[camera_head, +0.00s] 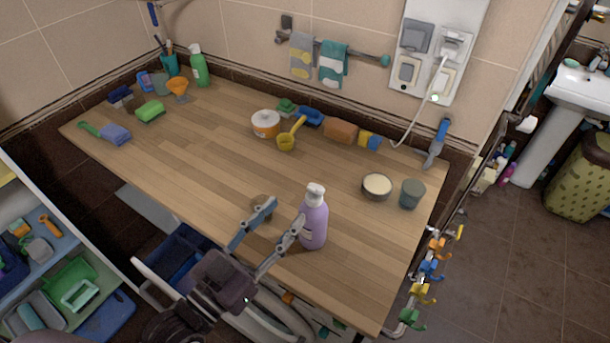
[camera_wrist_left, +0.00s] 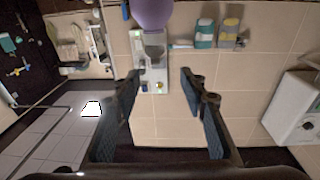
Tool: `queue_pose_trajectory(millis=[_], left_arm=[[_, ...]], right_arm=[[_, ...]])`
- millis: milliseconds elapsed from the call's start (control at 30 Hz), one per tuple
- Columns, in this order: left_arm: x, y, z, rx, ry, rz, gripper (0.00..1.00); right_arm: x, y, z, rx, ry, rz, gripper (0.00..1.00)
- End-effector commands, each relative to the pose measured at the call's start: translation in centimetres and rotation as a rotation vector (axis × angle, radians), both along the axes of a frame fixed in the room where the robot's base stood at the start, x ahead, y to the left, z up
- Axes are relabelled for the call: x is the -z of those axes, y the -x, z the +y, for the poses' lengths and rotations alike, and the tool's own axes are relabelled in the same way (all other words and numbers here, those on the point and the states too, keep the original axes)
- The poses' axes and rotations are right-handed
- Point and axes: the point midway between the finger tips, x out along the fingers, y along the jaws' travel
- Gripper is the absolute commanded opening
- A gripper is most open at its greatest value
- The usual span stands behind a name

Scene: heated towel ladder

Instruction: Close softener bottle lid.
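A purple softener bottle (camera_head: 312,226) stands upright near the front edge of the wooden counter. Its white top (camera_head: 315,192) is too small to tell whether the lid is open or closed. My left gripper (camera_head: 288,212) is open and empty, its fingers spread at the left side of the bottle. The right finger appears close to the bottle; I cannot tell if it touches. In the left wrist view the open gripper (camera_wrist_left: 160,80) shows with the purple bottle (camera_wrist_left: 152,13) at the top edge, beyond the fingertips. My right gripper is not in view.
Several cleaning items line the back. The counter's middle left (camera_head: 180,160) is clear.

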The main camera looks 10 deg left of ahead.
Motion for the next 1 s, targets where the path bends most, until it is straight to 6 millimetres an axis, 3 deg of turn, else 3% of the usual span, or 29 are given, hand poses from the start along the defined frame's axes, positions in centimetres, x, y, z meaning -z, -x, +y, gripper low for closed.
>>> queue_pose_trajectory(millis=[33,267,700,1000], left_arm=[[-0.9,0.3,-0.1,0.007,-0.015,0.027,0.39],[-0.8,0.4,-0.5,0.020,-0.041,0.075,0.39],[-1.0,-4.9,-3.1,0.019,-0.040,0.071,0.39],[-0.7,-6.1,-3.9,0.021,-0.041,0.074,0.39]], right_arm=[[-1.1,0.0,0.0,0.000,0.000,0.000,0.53],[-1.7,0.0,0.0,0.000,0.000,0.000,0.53],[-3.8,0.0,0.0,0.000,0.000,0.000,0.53],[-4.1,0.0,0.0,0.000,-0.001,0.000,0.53]])
